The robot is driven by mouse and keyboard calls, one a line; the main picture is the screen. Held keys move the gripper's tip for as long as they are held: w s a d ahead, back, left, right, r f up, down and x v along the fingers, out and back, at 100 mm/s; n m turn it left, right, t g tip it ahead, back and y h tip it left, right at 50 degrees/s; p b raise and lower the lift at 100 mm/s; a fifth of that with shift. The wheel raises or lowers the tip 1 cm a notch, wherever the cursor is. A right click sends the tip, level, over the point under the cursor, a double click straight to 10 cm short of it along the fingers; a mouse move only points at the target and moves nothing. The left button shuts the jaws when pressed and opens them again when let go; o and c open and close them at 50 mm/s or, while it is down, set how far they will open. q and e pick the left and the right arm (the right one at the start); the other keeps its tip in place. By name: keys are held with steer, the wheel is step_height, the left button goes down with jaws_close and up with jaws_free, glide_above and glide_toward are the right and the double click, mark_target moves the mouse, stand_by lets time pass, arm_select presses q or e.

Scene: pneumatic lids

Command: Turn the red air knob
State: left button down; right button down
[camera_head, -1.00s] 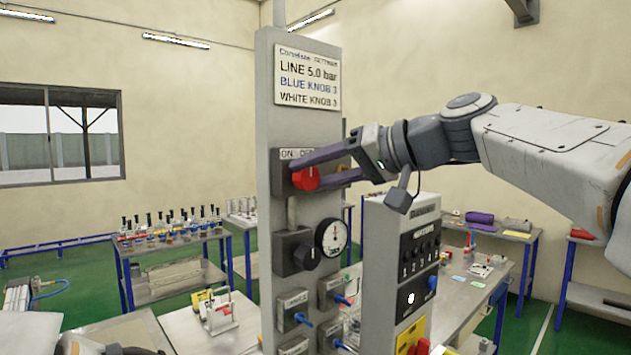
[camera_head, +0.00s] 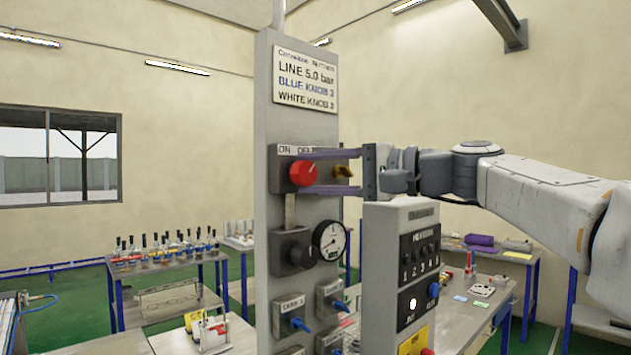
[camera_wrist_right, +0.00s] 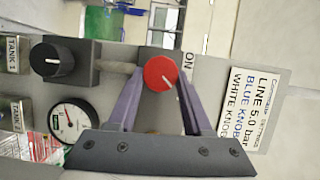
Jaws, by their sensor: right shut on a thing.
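The red air knob (camera_head: 303,173) sits on a dark box under an ON/OFF label on the grey panel (camera_head: 268,235). Its white mark shows in the right wrist view (camera_wrist_right: 160,73), slanting. My right gripper (camera_head: 312,171) reaches in from the right, with one purple finger above and one below the knob. In the right wrist view the fingers (camera_wrist_right: 160,92) lie on either side of the knob, and the gripper is shut on it. Below are a black knob (camera_head: 301,257) and a white gauge (camera_head: 330,239). My left gripper is not in view.
A sign (camera_head: 306,80) is fixed above the knob. Blue-handled valves (camera_head: 296,320) are low on the panel. A grey control post (camera_head: 408,275) stands close below my right arm. A table with several bottles (camera_head: 165,250) is behind at left.

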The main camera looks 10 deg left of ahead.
steer(key=shift+m, duration=0.4)
steer(key=shift+c, duration=1.6)
jaws_free()
steer(key=shift+f, duration=0.1)
steer(key=shift+d+b, duration=0.3)
steer(key=shift+b, duration=0.05)
steer(key=s+d+b, duration=0.2)
steer(key=d+b, duration=0.1)
steer(key=d, duration=0.6)
steer(key=shift+d, duration=0.4)
